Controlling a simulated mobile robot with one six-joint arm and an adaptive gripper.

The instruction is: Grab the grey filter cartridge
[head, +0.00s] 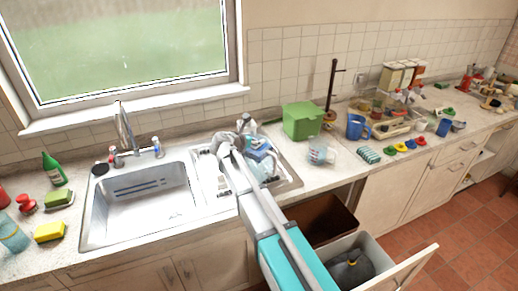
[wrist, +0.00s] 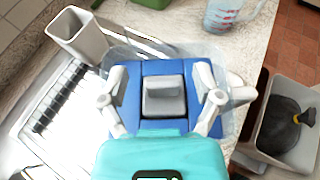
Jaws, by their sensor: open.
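The grey filter cartridge (wrist: 163,97) is a small grey block with a raised grip on top. It sits in the middle of a blue insert (wrist: 160,68) inside a clear container (wrist: 228,75). My gripper (wrist: 160,99) is open, with one white finger on each side of the cartridge and a gap to it on both sides. How high the fingertips are above the blue insert is hard to tell. In the head view the blue insert (head: 262,157) shows on the drainer beside the sink, partly behind my arm. The cartridge cannot be made out there.
A tall grey holder (wrist: 78,38) stands close by on the left in the wrist view. The metal sink (head: 140,205) lies to the left. A green box (head: 302,120) and a clear measuring jug (head: 321,152) stand to the right. An open drawer with a bin bag (head: 352,272) juts out below.

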